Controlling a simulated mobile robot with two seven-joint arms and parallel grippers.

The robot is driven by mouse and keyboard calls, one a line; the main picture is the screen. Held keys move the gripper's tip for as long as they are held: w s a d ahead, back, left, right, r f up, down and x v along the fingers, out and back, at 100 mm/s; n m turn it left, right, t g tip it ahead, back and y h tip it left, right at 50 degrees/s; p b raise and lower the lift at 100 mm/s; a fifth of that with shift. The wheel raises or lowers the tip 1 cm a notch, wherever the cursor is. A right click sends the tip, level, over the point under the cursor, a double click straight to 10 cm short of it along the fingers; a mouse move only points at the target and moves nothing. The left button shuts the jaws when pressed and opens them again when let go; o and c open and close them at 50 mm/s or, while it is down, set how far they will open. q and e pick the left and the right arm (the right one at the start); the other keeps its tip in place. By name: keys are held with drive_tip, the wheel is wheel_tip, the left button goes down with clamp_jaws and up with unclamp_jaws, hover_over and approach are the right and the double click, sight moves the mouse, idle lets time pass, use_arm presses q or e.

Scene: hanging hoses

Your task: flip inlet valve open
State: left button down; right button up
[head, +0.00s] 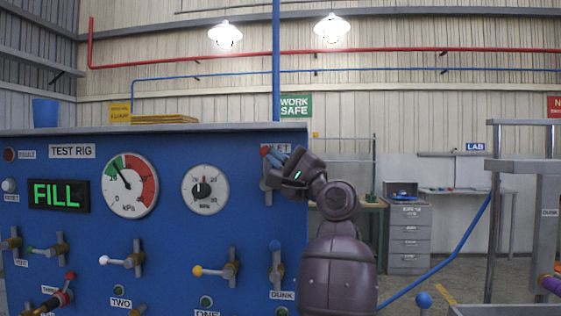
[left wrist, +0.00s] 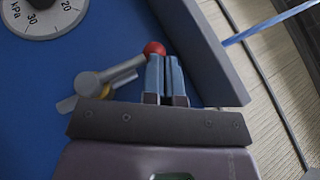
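The inlet valve (head: 267,182) is on the right end of the blue test rig panel, under the partly covered INLET label (head: 270,148). Its grey lever points up and ends in a red ball (head: 265,151). My left gripper (head: 275,156) is at the lever's top, its two blue fingers close together. In the left wrist view the lever (left wrist: 122,70) runs up to the red ball (left wrist: 154,48), which sits at the left fingertip, partly behind it. The fingers (left wrist: 165,60) look shut with nothing between them. I cannot tell whether they touch the ball. My right gripper is not in view.
The panel carries a FILL display (head: 57,195), a pressure gauge (head: 130,185), a dial (head: 204,189) and several other valves, including the DUNK valve (head: 276,265) below. The panel's raised right edge (left wrist: 205,50) is close beside the fingers. Open floor lies right of it.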

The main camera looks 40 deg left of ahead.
use_arm(q)
drive_tip(key=shift+r, duration=0.1)
idle(0.4)
drive_tip(key=d+r+b+v, duration=0.1)
drive_tip(key=r+b+v, duration=0.1)
drive_tip(key=v, duration=1.1)
drive_tip(key=shift+w+d+b, duration=0.35)
drive_tip(key=shift+d+b, duration=0.1)
drive_tip(key=shift+f, duration=0.1)
